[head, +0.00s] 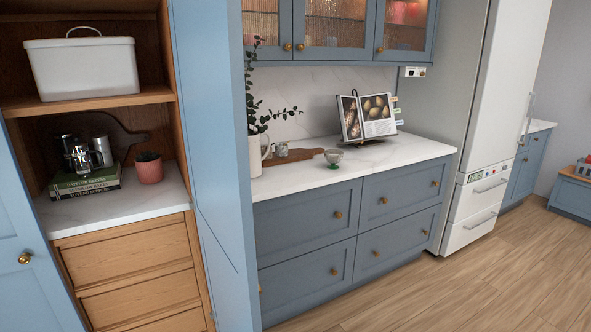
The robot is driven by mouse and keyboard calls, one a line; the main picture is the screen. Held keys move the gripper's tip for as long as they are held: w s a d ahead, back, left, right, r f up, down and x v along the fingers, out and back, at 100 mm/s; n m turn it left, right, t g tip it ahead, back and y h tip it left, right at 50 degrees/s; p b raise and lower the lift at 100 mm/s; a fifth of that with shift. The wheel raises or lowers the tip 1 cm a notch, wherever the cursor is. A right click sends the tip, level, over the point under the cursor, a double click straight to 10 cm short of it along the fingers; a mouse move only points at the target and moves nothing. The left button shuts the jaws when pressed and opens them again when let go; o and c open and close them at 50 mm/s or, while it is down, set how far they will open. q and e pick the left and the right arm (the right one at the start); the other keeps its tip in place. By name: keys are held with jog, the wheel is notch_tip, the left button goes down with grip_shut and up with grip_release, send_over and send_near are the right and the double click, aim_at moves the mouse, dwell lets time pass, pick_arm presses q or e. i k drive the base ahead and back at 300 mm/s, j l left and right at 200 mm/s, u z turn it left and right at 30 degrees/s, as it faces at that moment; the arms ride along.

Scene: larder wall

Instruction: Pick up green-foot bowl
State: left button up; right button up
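The green-foot bowl (333,157) is a small clear bowl on a green foot. It stands upright on the white marble counter (300,180), near the front edge, above the blue drawers. A wooden board (297,157) lies just to its left and behind it. An open cookbook on a stand (367,118) is behind it to the right. Neither of my grippers shows in the head view.
A white jug (258,154) with leafy stems stands left of the board. A tall blue panel (212,150) divides the counter from an open larder holding a white bread bin (83,68) and a pink pot (149,167). A white fridge (490,120) stands right. The wooden floor (450,290) is clear.

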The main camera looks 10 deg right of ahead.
aim_at(334, 157)
jog(key=i+l, duration=0.1)
jog(key=l, duration=0.4)
jog(key=i+l, duration=0.1)
jog(key=l, duration=0.4)
jog(key=i+l, duration=0.1)
jog(key=l, duration=0.2)
jog(key=i+l, duration=0.15)
jog(key=l, duration=0.2)
jog(key=i+l, duration=0.1)
jog(key=l, duration=0.2)
jog(key=i+l, duration=0.3)
jog(key=l, duration=0.15)
jog(key=i+l, duration=0.3)
jog(key=l, duration=0.15)
jog(key=i+l, duration=0.8)
jog(key=i+u, duration=0.05)
